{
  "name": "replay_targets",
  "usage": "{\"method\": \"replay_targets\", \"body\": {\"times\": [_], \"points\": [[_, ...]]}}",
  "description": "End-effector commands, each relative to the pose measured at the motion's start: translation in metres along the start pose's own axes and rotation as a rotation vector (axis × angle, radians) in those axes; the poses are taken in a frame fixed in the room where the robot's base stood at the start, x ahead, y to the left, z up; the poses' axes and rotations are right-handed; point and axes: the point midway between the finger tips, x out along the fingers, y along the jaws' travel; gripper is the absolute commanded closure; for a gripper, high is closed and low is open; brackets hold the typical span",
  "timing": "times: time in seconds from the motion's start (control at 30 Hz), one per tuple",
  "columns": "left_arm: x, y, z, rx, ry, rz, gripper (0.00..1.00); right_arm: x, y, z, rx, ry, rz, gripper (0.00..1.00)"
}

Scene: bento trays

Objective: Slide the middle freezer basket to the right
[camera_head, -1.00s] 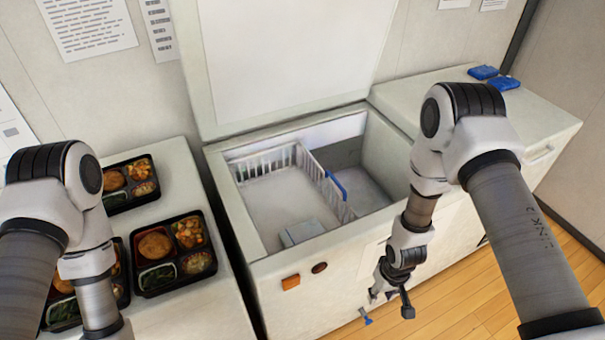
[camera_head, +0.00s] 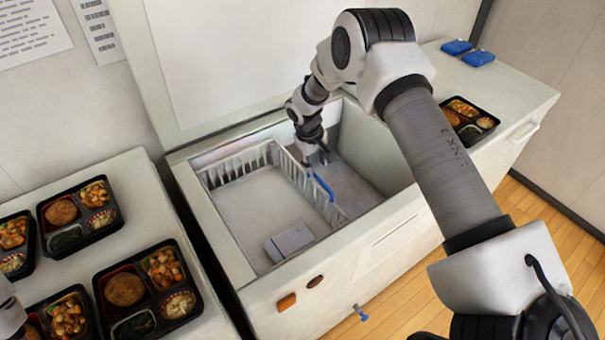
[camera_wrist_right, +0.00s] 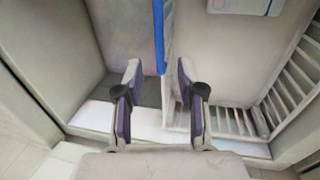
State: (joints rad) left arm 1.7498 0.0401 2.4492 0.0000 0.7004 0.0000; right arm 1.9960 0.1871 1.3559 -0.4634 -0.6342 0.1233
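The freezer basket (camera_head: 258,158) is a white wire basket inside the open chest freezer (camera_head: 180,157). A blue handle strip (camera_head: 323,187) runs along the top of its right wall. My right gripper (camera_head: 316,155) is inside the freezer opening near the far end of that strip. In the right wrist view its two fingers (camera_wrist_right: 158,72) are apart, one on each side of the blue strip and basket wall. I cannot tell whether either finger touches it. My left gripper is out of view; only a bit of my left arm shows at the lower left.
A pale box (camera_head: 290,241) lies at the basket's near end. The freezer space right of the basket wall (camera_head: 357,190) looks empty. Several bento trays (camera_head: 112,240) stand on the left counter. Another tray (camera_head: 490,122) and two blue packs (camera_head: 457,47) sit on the right-hand top.

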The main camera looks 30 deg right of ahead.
Motion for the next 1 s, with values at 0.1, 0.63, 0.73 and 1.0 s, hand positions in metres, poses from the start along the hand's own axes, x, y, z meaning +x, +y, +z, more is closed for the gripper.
{"method": "replay_targets", "body": {"times": [0.1, 0.63, 0.73, 1.0], "points": [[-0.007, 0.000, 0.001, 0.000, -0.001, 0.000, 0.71, 0.013, 0.000, 0.002, -0.001, -0.004, -0.001, 0.61], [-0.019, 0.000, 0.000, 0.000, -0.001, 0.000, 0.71, 0.075, -0.001, 0.001, -0.001, 0.000, -0.001, 0.61], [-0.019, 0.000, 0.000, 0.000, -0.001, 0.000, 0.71, 0.075, -0.001, 0.001, -0.001, 0.000, -0.001, 0.68], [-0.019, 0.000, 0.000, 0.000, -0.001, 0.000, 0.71, 0.075, -0.001, 0.001, -0.001, -0.001, -0.002, 1.00]]}}
